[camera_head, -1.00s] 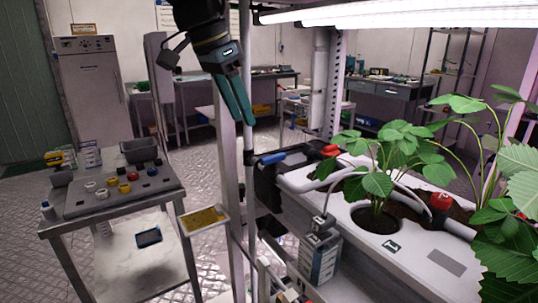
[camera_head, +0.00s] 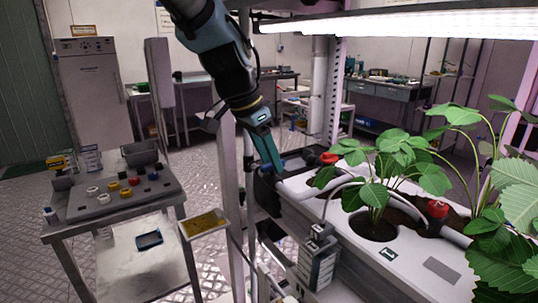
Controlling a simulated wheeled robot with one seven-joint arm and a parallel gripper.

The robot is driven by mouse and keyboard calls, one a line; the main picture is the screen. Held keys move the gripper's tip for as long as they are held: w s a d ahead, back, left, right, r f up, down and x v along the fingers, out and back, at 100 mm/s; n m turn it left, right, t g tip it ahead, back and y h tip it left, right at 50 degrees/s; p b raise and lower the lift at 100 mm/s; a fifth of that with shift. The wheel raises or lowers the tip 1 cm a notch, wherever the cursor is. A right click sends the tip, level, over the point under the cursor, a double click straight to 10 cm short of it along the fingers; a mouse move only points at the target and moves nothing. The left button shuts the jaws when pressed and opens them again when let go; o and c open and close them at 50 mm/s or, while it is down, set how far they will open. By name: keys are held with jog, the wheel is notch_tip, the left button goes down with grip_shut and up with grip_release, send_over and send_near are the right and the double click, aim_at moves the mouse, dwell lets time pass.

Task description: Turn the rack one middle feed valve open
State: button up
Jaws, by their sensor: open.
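My gripper (camera_head: 276,167) has long teal fingers pointing down at the left end of the white planter trough (camera_head: 330,235). It is open, with nothing seen between its fingers. The fingertips overlap a blue handle (camera_head: 264,169) at that end; I cannot tell whether they touch it. A red valve knob (camera_head: 330,158) is just right of the fingers, by a white pipe. Another red knob (camera_head: 438,208) is farther right, among the plants. I cannot tell which of these is the rack one middle feed valve.
Leafy plants (camera_head: 375,195) rise from the trough on the right. A lit lamp (camera_head: 400,25) hangs above it. A rack post (camera_head: 228,200) stands left of the trough. A cart (camera_head: 125,200) with small coloured parts and a yellow tray (camera_head: 203,222) are at left.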

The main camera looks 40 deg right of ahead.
grip_shut()
dwell(0.3)
dwell(0.3)
